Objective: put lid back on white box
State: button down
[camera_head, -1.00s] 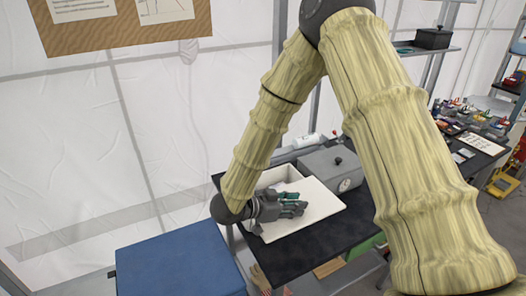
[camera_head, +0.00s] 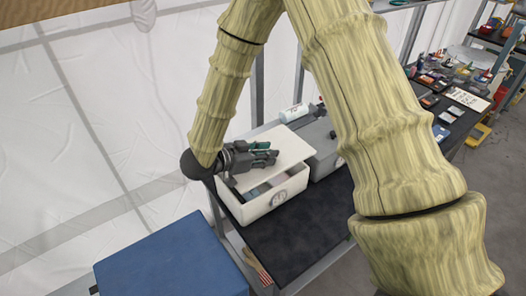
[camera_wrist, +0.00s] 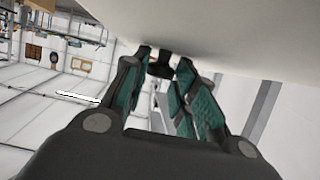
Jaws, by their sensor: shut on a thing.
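The white box (camera_head: 283,198) stands on the black table top, with an emblem on its front. In the head view, its front part is open and shows items inside. The flat white lid (camera_head: 292,146) is over the back part of the box, tilted and not aligned with the rim. My gripper (camera_head: 268,155) is at the lid's left side, shut on it. In the wrist view, the lid (camera_wrist: 240,35) fills the upper right, by my green-padded fingers (camera_wrist: 170,90). Whether the lid touches the box rim is unclear.
A grey box (camera_head: 322,150) stands close behind and right of the white box, with a white bottle (camera_head: 292,113) behind it. The black table top (camera_head: 300,232) is clear in front. A blue case (camera_head: 170,262) is at the lower left. A metal post (camera_head: 257,90) rises behind.

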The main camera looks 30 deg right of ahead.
jog(key=shift+s+r, duration=0.15)
jog(key=shift+s, duration=0.05)
jog(key=shift+w+a+f, duration=0.2)
jog(key=shift+w+f, duration=0.7)
jog(key=shift+w, duration=0.05)
jog(key=shift+s+d+f+b, duration=0.1)
jog(key=shift+s+f+b, duration=0.25)
jog(key=shift+s+f, duration=0.25)
jog(key=shift+w+f+b, duration=0.2)
jog(key=shift+f, duration=0.35)
jog(key=shift+w+f+b, duration=0.2)
jog(key=shift+f, duration=0.35)
jog(key=shift+s+f, duration=0.2)
jog(key=shift+f, duration=0.35)
jog(key=shift+w+f, duration=0.1)
jog(key=shift+f, duration=0.05)
jog(key=shift+f+b, duration=0.45)
jog(key=shift+f, duration=0.05)
